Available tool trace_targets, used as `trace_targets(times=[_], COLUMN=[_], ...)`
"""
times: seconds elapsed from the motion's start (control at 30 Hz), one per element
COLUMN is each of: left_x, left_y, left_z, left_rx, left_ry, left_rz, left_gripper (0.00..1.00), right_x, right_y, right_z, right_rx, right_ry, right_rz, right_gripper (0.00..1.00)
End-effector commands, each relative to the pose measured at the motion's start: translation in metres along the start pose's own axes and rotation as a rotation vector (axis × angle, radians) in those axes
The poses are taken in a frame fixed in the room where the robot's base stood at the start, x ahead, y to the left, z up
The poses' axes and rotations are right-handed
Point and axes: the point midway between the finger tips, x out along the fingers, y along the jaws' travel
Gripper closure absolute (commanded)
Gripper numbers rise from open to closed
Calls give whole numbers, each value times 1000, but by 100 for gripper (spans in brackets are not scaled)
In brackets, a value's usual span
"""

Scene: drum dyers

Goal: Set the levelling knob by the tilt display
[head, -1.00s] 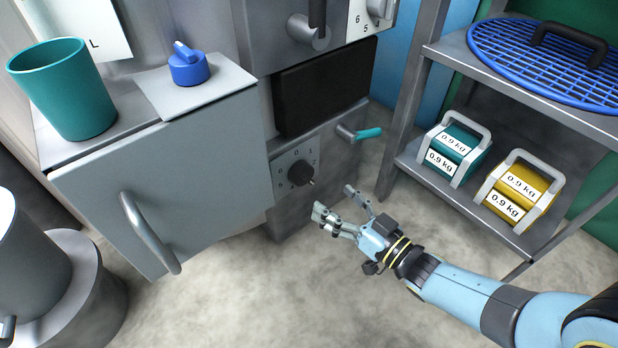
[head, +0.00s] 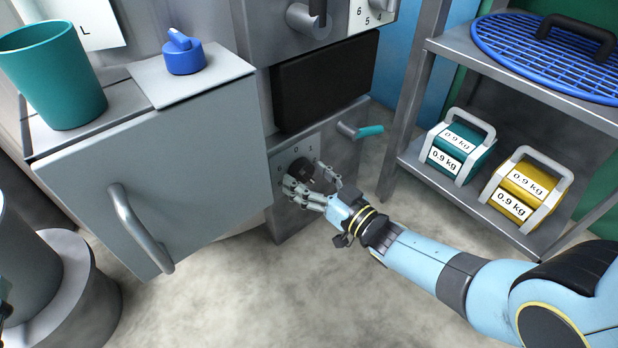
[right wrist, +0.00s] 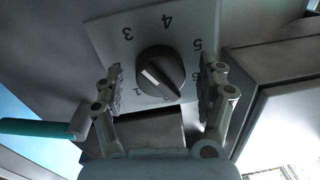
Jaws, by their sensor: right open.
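The levelling knob (head: 301,170) is a black round knob with a white line, on a numbered dial plate low on the grey machine. It shows clearly in the right wrist view (right wrist: 160,74), where the white line slants and I cannot tell which end points. My right gripper (head: 312,183) is open at the knob. In the right wrist view the fingers (right wrist: 158,88) stand on either side of the knob, with gaps to it. No reading shows on the dark panel (head: 325,82) above the dial; I cannot tell whether it is the tilt display. My left gripper is not seen.
A teal-handled lever (head: 368,131) sticks out right of the dial. A grey door with a bar handle (head: 135,230) is on the left. A shelf rack (head: 410,160) with teal and yellow 0.9 kg weights stands right. The floor below is clear.

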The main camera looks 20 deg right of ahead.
Motion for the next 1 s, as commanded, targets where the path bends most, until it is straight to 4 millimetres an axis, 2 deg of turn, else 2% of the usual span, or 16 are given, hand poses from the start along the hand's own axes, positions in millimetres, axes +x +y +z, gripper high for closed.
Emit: trace_targets(times=[0.1,0.53,0.77,1.0], left_x=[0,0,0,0], left_y=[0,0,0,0], left_z=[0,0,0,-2], left_rx=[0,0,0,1], left_ry=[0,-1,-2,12], left_rz=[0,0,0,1], left_gripper=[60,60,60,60], right_x=[0,0,-1,-1], right_y=[0,0,0,0], right_z=[0,0,0,0], right_rx=[0,0,-16,-121], right_ry=[0,0,-1,-8], right_rz=[0,0,0,0], right_gripper=[26,82,82,82])
